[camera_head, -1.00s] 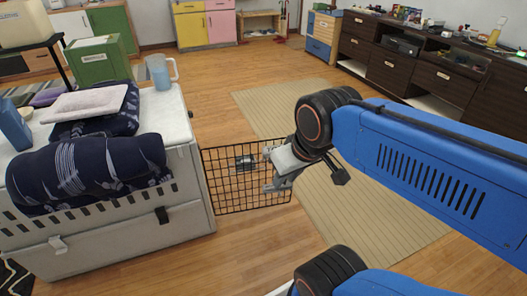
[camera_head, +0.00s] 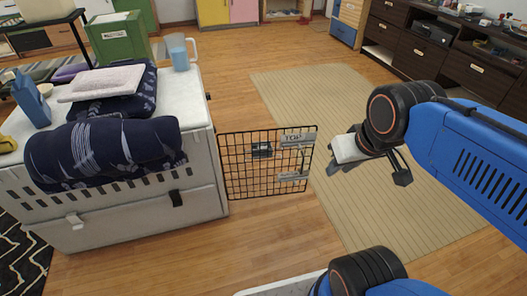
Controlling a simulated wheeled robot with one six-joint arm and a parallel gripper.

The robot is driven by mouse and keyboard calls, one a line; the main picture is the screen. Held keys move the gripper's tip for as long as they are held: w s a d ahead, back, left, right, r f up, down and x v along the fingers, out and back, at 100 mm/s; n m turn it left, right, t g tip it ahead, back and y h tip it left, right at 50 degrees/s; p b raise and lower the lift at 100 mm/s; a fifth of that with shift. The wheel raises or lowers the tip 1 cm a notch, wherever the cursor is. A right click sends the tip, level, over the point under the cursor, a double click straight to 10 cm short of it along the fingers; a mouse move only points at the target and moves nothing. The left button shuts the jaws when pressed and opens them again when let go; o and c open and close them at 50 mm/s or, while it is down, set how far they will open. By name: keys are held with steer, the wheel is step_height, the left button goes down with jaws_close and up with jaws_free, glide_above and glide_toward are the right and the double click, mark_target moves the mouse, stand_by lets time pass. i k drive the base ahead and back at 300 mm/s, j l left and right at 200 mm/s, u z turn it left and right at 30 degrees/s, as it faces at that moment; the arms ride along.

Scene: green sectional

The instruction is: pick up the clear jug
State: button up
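A clear bluish jug (camera_head: 181,52) stands upright at the far right corner of the white crate's top (camera_head: 192,98). Its handle points right.
Folded dark blue textiles (camera_head: 105,152) and a pale cushion (camera_head: 101,83) lie on the crate. A blue carton (camera_head: 31,98) stands at its left. The open wire door (camera_head: 240,178) juts out right. Bare floor and a beige rug (camera_head: 300,95) lie beyond.

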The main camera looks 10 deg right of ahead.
mark_target(176, 44)
steer(key=i+l+z, duration=0.2)
steer(key=l+z, duration=0.25)
steer(key=i+l+z, duration=0.3)
steer(key=l+z, duration=0.15)
steer(key=i+l+z, duration=0.3)
steer(key=z, duration=0.15)
steer(key=i+l+z, duration=0.15)
steer(key=i+z, duration=0.3)
steer(key=i+l, duration=0.1)
steer(key=i, duration=0.25)
steer(key=i+l, duration=0.1)
steer(key=i, duration=0.3)
steer(key=i+j+u, duration=0.1)
steer(key=i+u, duration=0.6)
steer(key=u, duration=0.2)
steer(key=i+l+u, duration=0.1)
steer(key=i+u, duration=0.2)
steer(key=u, duration=0.15)
steer(key=i+j+u, duration=0.2)
steer(key=i+u, duration=0.9)
steer(key=u, duration=0.2)
steer(key=i+l+u, duration=0.2)
steer(key=i+u, duration=0.2)
